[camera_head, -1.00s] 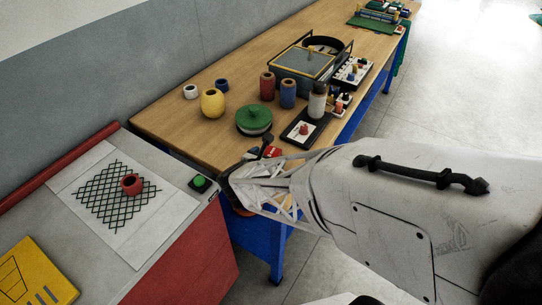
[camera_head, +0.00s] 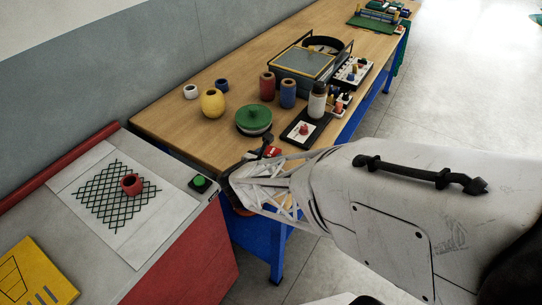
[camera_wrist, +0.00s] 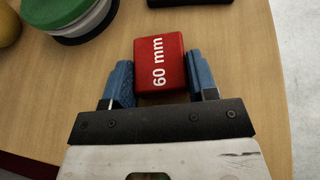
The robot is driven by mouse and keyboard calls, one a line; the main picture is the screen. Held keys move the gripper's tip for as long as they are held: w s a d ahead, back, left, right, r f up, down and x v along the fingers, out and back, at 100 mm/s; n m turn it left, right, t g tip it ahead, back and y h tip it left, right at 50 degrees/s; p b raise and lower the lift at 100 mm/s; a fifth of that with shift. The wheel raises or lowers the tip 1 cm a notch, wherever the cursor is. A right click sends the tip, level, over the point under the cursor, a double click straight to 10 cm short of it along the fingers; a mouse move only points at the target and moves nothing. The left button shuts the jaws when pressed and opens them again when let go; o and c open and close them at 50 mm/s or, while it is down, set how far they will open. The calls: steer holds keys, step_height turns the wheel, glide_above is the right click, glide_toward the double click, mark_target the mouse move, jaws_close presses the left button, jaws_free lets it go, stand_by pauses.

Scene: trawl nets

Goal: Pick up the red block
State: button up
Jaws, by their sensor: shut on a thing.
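The red block (camera_wrist: 163,48), marked "60 mm", lies between the two blue finger pads of my gripper (camera_wrist: 161,80) in the wrist view. The gripper is shut on its sides. In the head view the red block (camera_head: 272,151) shows as a small red patch near the front edge of the wooden table, beside my gripper (camera_head: 261,155). My gripper hides part of it there. I cannot tell whether the block still touches the tabletop.
A green-lidded round container (camera_head: 253,120) stands behind the block. A yellow pot (camera_head: 212,103) stands farther left. The wooden table (camera_head: 190,135) is bare at its near left.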

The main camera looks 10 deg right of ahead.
mark_target(269, 149)
steer(key=shift+r, duration=0.15)
steer(key=shift+r, duration=0.85)
steer(key=shift+s+r, duration=0.1)
steer(key=shift+r, duration=0.8)
steer(key=s+d+r, duration=0.1)
steer(key=s, duration=1.4)
steer(key=shift+s+d, duration=0.3)
steer(key=shift+s, duration=0.05)
steer(key=shift+r, duration=0.1)
